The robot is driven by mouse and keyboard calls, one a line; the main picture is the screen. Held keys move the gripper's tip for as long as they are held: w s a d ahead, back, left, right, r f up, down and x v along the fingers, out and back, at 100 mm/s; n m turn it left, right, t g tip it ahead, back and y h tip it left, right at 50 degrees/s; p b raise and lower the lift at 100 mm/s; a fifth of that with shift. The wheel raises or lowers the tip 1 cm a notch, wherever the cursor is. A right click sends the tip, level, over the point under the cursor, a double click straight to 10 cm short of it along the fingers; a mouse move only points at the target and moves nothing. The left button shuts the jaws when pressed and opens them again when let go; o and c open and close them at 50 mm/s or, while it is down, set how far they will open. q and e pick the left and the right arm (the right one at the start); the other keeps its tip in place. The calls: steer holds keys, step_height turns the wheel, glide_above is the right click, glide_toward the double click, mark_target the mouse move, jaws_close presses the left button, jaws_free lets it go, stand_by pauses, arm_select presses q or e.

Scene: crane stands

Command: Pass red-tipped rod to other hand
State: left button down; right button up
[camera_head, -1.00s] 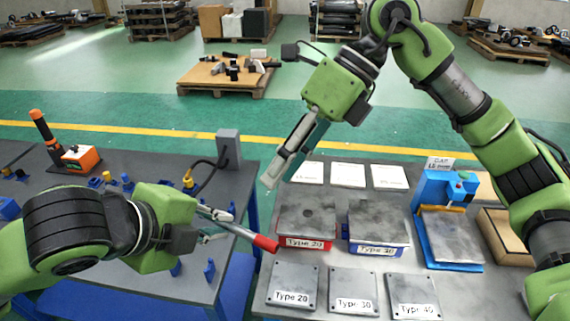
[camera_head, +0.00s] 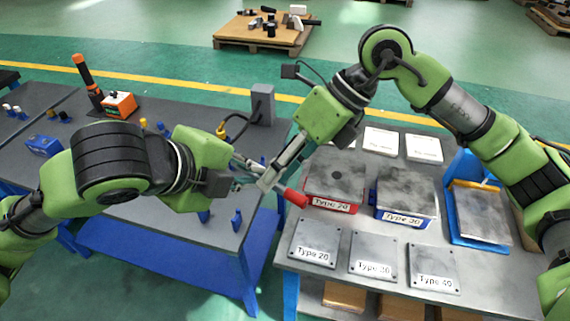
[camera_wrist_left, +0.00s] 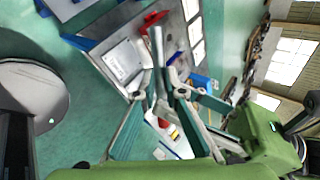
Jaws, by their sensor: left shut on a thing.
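The red-tipped rod is a thin grey bar with a red end (camera_head: 295,197). In the head view it slants down to the right from my left gripper (camera_head: 240,173), which is shut on it. In the left wrist view the rod's grey shaft (camera_wrist_left: 157,60) stands out between the fingers of my left gripper (camera_wrist_left: 160,88). My right gripper (camera_head: 266,181) reaches down from the upper right. Its fingertips overlap the rod between the left gripper and the red end. Whether its fingers are closed on the rod is not clear.
Below and right of the rod stand a red Type 20 bin (camera_head: 333,205) and a blue Type 30 bin (camera_head: 405,219) with plates. Labelled plates lie in front (camera_head: 316,243). A grey post (camera_head: 262,104) stands on the left table behind the left gripper. A gap separates the tables.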

arm_select(q)
steer(key=shift+r, duration=0.1)
arm_select(e)
jaws_close()
arm_select(q)
steer(key=c, duration=2)
jaws_free()
